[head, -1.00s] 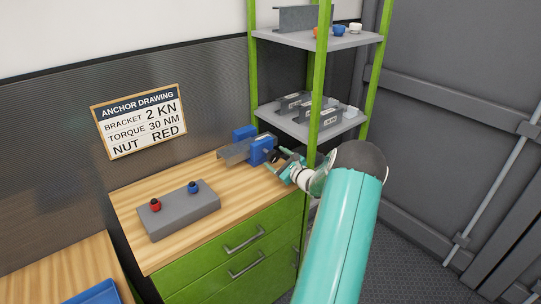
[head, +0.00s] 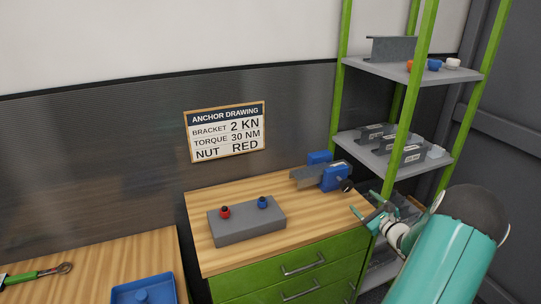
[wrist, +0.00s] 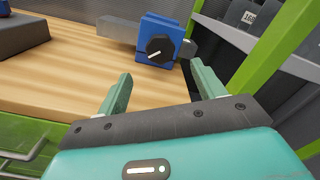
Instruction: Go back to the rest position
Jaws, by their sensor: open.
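My gripper (head: 374,208) is at the right front corner of the wooden-topped workbench (head: 330,215). In the wrist view its two fingers (wrist: 160,80) are spread apart with nothing between them. A blue vise (head: 334,178) stands at the back right of the bench, beyond my gripper and apart from it. The vise, with its black knob, also shows in the wrist view (wrist: 152,38). A grey metal piece (head: 308,177) lies at the vise, pointing left; whether it is clamped is unclear.
A grey block (head: 245,228) with a red and a blue knob-like part is on the bench. A green-posted shelf rack (head: 385,148) stands close at right. A blue tray (head: 145,290) and a wrench (head: 35,274) lie on the left table. An anchor drawing sign (head: 226,132) hangs behind.

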